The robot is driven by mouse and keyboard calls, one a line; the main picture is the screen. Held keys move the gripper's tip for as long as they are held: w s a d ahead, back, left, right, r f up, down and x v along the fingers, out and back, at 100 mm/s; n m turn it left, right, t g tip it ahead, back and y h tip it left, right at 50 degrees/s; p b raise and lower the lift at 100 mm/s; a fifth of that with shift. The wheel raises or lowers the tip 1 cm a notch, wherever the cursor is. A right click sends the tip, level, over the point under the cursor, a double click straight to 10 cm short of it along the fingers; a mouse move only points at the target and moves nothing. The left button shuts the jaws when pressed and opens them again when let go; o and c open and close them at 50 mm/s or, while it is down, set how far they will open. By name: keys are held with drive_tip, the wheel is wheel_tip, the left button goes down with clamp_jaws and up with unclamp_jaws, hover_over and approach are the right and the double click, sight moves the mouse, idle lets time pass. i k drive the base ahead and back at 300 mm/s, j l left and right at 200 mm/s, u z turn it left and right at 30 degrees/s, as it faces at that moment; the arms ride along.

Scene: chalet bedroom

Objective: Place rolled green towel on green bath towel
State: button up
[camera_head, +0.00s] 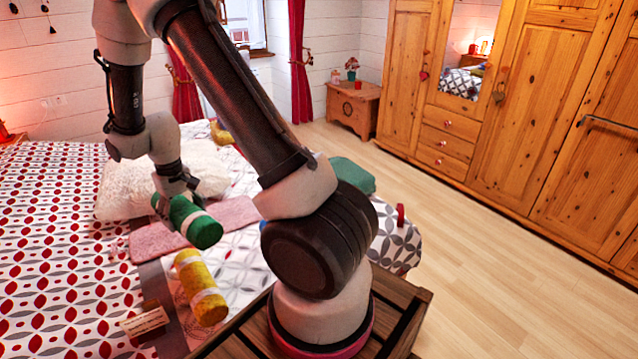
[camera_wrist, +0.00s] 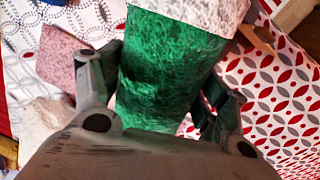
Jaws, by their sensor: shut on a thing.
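The rolled green towel (camera_head: 204,228), with a pale band around it, is held in my gripper (camera_head: 178,196) above the bed, over a pink towel. In the wrist view the rolled green towel (camera_wrist: 165,75) lies between the two fingers of my gripper (camera_wrist: 160,105), which is shut on it; the pale band shows at the top edge. A green folded towel, likely the green bath towel (camera_head: 352,176), lies on the far right part of the bed, behind my arm and partly hidden by it. My gripper is well to the left of it and apart from it.
A pink towel (camera_head: 235,212) lies flat below my gripper. A rolled yellow towel (camera_head: 201,287) lies nearer, and a small card (camera_head: 146,319) stands beside it. White pillows (camera_head: 125,190) are to the left. A small red thing (camera_head: 400,215) is near the bed's right edge.

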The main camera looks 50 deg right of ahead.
sight(343, 174)
drive_tip(key=k+l, duration=0.2)
drive_tip(key=l, duration=0.15)
drive_tip(key=k+l, duration=0.45)
drive_tip(key=l, duration=0.25)
drive_tip(key=i+l, duration=0.1)
drive_tip(key=l, duration=0.45)
drive_tip(key=i+l+z, duration=0.15)
drive_tip(key=l, duration=0.4)
drive_tip(key=i+l, duration=0.2)
